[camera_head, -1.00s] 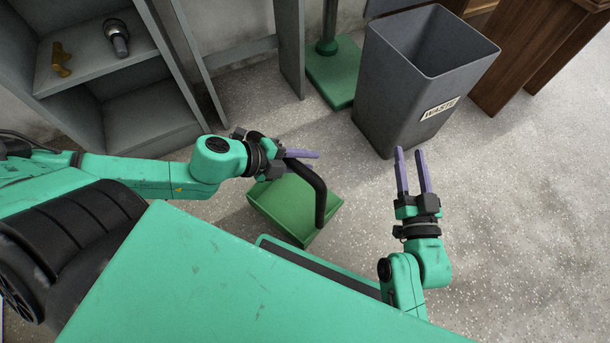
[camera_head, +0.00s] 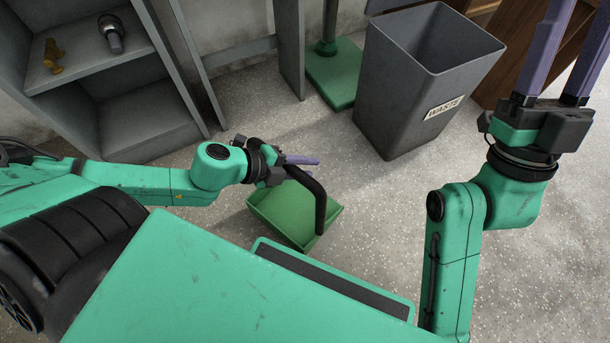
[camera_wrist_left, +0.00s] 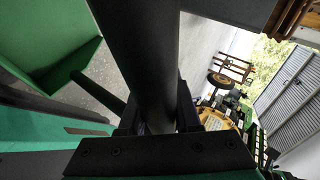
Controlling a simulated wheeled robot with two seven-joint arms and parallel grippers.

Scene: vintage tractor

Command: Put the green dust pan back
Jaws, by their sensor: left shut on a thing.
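The green dust pan (camera_head: 283,214) is low in the middle of the head view, with a bent black handle (camera_head: 321,200) rising from it. My left gripper (camera_head: 296,163) is shut on the black handle near its upper end. In the left wrist view the handle (camera_wrist_left: 140,60) runs between the fingers, and part of the green pan (camera_wrist_left: 45,40) shows at upper left. Whether the pan touches the floor I cannot tell. My right gripper (camera_head: 560,50) is raised at the upper right, its two purple fingers apart and nothing between them.
A grey waste bin (camera_head: 400,100) stands behind the pan. A green base with a post (camera_head: 332,82) stands left of the bin. Grey shelves (camera_head: 150,110) are at the left, with a brass item (camera_head: 52,56) and a lamp-like item (camera_head: 111,35). Speckled floor is clear at right.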

